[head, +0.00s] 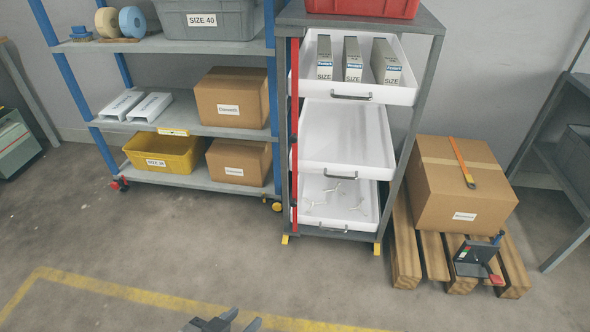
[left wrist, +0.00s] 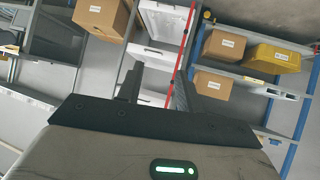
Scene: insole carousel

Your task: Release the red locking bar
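The red locking bar (head: 294,130) is a thin upright bar on the left front edge of the grey drawer rack (head: 430,30). It runs past the fronts of three white trays, the top one (head: 398,95) holding several boxes. The bar also shows in the left wrist view (left wrist: 183,47), tilted, beyond my fingers. My left gripper (head: 241,319) is at the bottom edge of the head view, well short of the bar. Its two fingers (left wrist: 153,88) stand apart with nothing visible between them, so it is open. My right gripper is not in view.
A blue-posted shelf (head: 190,125) with cartons and a yellow bin (head: 165,152) stands left of the rack. A pallet (head: 408,255) with a large carton (head: 455,185) and a dark tool stands to the right. The floor in front is clear, with a yellow line (head: 110,288).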

